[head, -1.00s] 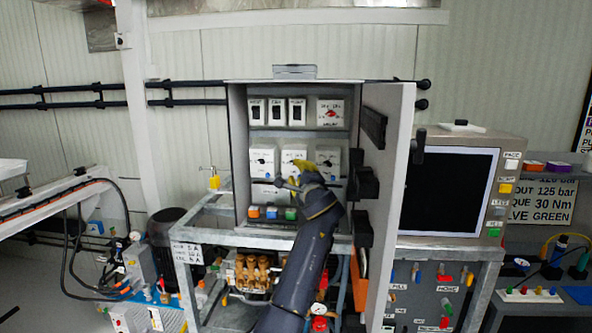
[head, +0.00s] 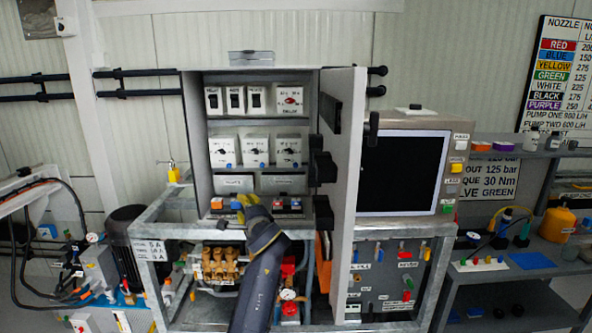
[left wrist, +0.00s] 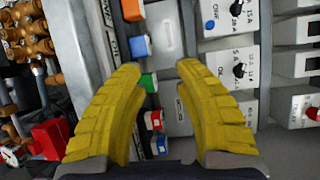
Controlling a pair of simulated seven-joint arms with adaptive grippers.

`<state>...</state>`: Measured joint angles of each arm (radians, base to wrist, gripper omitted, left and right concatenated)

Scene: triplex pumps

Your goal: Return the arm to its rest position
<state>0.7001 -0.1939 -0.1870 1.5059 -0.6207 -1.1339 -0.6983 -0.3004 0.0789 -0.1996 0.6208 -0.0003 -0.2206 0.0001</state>
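My left gripper (head: 246,202) has yellow fingers and is in front of the bottom button row of the open grey cabinet (head: 195,130) in the head view. Its dark arm comes up from the bottom edge. In the left wrist view the gripper (left wrist: 160,68) is open, with nothing between its fingertips. The orange button (left wrist: 132,9), blue button (left wrist: 141,46), green button (left wrist: 149,82) and red button (left wrist: 154,120) show beside and between the fingers. Part of the button row is hidden by the gripper in the head view. My right gripper is not in view.
The cabinet door (head: 346,150) stands open to the right of the arm. A monitor (head: 402,172) is beyond it. Brass pump fittings (head: 222,264) and a pressure gauge (head: 287,294) sit below the cabinet, in a grey metal frame (head: 160,205). A shelf (head: 490,277) stands at right.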

